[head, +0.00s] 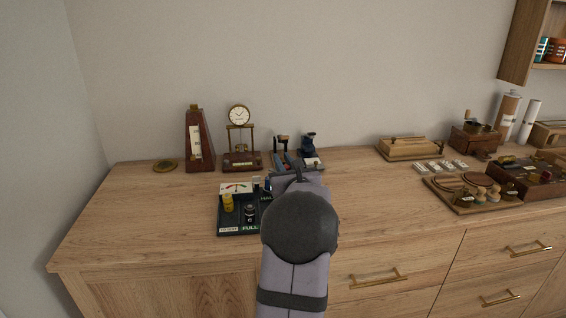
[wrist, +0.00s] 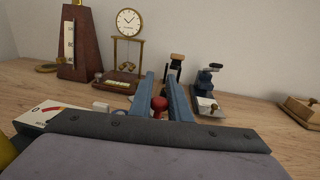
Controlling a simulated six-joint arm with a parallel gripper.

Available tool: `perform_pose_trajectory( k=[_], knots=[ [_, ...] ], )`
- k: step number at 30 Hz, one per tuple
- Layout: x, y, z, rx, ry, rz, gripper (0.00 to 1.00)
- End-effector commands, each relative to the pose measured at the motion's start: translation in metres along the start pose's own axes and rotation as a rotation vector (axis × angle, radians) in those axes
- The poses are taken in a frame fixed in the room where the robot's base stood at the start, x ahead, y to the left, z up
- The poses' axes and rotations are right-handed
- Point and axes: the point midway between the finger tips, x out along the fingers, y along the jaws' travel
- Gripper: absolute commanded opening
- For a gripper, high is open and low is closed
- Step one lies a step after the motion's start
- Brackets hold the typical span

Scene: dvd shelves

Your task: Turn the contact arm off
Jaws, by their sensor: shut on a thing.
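A dark battery tester board (head: 232,228) lies on the counter, with a dial gauge (head: 236,188), a yellow battery (head: 228,203) and a dark battery (head: 250,212) on it. Labels such as FULL show on the board. My gripper (wrist: 160,88) reaches over the board's right side, and its blue fingers are closed around a red knob (wrist: 158,103). The knob looks like the handle of the contact arm. The rest of that arm is hidden by my gripper, so its position cannot be told. The gauge also shows at the left of the wrist view (wrist: 42,112).
A metronome (head: 200,142), a clock on a stand (head: 239,130) and small dark devices (head: 310,148) stand behind the board. Wooden trays and boxes (head: 480,190) fill the right side. The counter left of the board is clear.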

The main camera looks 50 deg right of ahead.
Motion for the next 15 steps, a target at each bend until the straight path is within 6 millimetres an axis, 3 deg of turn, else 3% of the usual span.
perform_pose_trajectory(
  k=[1, 2, 3, 15],
  knots=[
    [0.0003, 0.0009, 0.0007, -0.001, -0.001, 0.002, 0.0],
    [0.0003, 0.0009, 0.0007, -0.001, -0.001, 0.002, 0.24],
    [0.0003, 0.0009, 0.0007, -0.001, -0.001, 0.002, 0.33],
    [0.0002, 0.0002, 0.0045, -0.001, -0.002, 0.001, 0.33]
  ],
)
